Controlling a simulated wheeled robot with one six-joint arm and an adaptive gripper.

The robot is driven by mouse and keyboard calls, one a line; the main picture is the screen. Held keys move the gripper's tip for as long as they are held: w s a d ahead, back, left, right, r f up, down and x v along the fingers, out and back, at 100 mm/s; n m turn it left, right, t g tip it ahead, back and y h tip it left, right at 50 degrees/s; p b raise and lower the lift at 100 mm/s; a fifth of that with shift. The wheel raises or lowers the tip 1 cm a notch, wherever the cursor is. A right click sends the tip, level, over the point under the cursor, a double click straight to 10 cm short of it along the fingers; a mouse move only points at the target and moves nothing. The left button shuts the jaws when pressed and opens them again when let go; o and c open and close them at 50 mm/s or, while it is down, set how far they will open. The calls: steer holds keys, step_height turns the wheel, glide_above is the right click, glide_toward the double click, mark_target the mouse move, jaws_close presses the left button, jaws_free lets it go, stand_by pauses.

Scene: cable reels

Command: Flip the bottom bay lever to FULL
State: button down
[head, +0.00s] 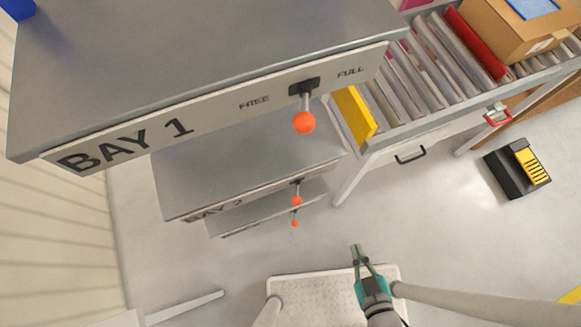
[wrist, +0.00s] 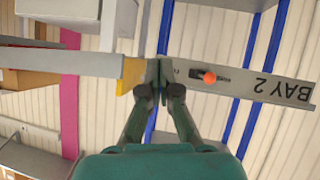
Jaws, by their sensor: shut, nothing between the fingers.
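The bottom bay (head: 260,215) is the lowest grey shelf of the rack in the head view, mostly hidden under the shelves above. Its lever ends in a small orange ball (head: 294,223); I cannot tell which way it is set, and its label is not readable. My gripper (head: 355,247) is to the right of and below this ball in the picture, apart from it. In the wrist view my gripper (wrist: 158,64) is shut and empty, in front of the left end of the upside-down BAY 2 strip (wrist: 250,82). The BAY 2 lever's orange ball (wrist: 209,77) is right of the fingertips.
The BAY 1 lever ball (head: 304,123) and the BAY 2 lever ball (head: 297,200) stick out above the bottom one. A roller conveyor (head: 415,130) with a yellow end plate (head: 354,113) stands right of the rack. A black-and-yellow step (head: 518,169) is on the floor. Floor between is clear.

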steer(key=w+a+f+n+g+y, duration=0.1)
steer(key=w+f+n+g, duration=0.1)
steer(key=f, duration=0.4)
steer(key=w+a+f+n+g, duration=0.1)
steer(key=w+a+f+n, duration=0.1)
steer(key=f, duration=0.3)
steer(key=n+g+y, duration=0.2)
steer(key=n+g, duration=0.6)
steer(key=n, duration=0.2)
glide_above(295, 223)
steer(key=s, duration=0.1)
step_height(295, 223, down, 14)
steer(key=shift+w+a+r+n+g, duration=0.1)
steer(key=shift+w+a+n+g, duration=0.2)
steer(key=shift+a, duration=0.2)
steer(key=shift+w+a+r+n+g, duration=0.1)
steer(key=shift+w+a+n+g, duration=0.05)
steer(key=shift+a+n+g, duration=0.3)
step_height(295, 223, down, 12)
steer(key=shift+r, duration=0.15)
